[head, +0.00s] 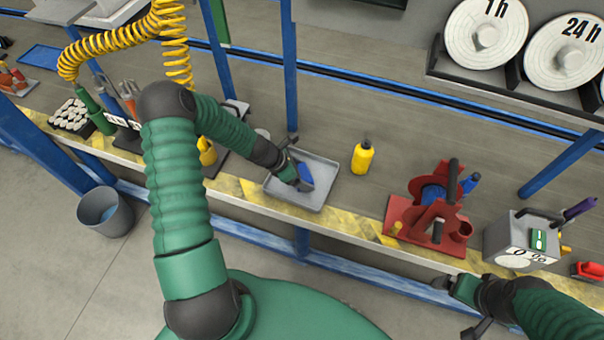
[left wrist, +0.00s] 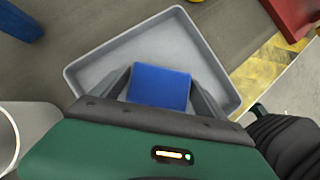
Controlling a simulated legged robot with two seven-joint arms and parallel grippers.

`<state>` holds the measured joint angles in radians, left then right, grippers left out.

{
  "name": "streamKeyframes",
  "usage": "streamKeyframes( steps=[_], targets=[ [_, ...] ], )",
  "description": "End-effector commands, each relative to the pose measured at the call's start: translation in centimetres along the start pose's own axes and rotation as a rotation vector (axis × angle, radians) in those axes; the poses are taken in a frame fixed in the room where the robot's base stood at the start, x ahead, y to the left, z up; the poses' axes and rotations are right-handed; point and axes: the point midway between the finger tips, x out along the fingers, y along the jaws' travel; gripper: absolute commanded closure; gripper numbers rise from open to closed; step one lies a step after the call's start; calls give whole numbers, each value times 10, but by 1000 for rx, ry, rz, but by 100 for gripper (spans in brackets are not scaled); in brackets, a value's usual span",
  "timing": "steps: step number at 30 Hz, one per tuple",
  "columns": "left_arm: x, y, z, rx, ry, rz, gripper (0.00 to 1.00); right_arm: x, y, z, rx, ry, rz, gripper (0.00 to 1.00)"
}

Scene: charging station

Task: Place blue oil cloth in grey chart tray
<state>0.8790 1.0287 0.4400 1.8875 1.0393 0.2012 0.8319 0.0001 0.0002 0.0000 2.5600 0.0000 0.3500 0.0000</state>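The grey chart tray (head: 322,197) lies on the bench near its front edge, and it fills much of the left wrist view (left wrist: 88,72). The blue oil cloth (head: 306,176) is a folded blue block inside the tray's outline. It also shows in the left wrist view (left wrist: 159,88). My left gripper (head: 301,181) reaches down over the tray, with one finger along each side of the cloth and seemingly touching it. Whether the cloth's underside touches the tray floor is hidden. My right gripper (head: 458,306) is open and empty, in front of the bench at the lower right.
A yellow bottle (head: 362,158) stands right of the tray. Further right are a red fixture (head: 432,212) and a grey box with a gauge (head: 522,240). A blue post (head: 290,70) rises behind the tray. A grey bin (head: 105,212) stands on the floor at left.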

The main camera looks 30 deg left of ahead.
Motion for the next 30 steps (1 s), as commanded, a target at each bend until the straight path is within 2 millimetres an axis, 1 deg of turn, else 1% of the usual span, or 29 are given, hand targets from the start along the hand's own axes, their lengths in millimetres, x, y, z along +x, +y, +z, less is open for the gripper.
streamKeyframes(
  steps=[1, 3, 11, 14, 17, 21, 24, 27, 30],
  targets=[
    [0, 0, 0, 0, 0, 0, 8, 0, 0, 0, 0, 0, 0, 6],
    [0, 0, 0, 0, 1, 0, 0, 0, 0, 0, 0, 0, 0, 6],
    [-1, 0, 1, 0, 1, 1, 0, -1, 0, 0, 0, 0, 0, 6],
    [-10, 0, 2, 0, 1, 2, 0, -5, 0, -1, 0, 0, 0, 6],
    [-30, 1, 3, 0, 2, 4, 0, -13, 0, -3, 0, 0, 0, 6],
    [-69, 1, 4, 0, 1, 3, 0, -26, 0, -6, 0, 0, 0, 6],
    [-93, 1, 3, 0, 2, 4, 0, -34, 0, -8, 0, 0, 0, 6],
    [-110, 0, 3, 0, 2, 2, 0, -39, 0, -9, 0, 0, 0, 6],
    [-119, -1, 2, 3, 2, 0, 0, -40, 0, -10, 0, 0, 0, 6]
  ],
)
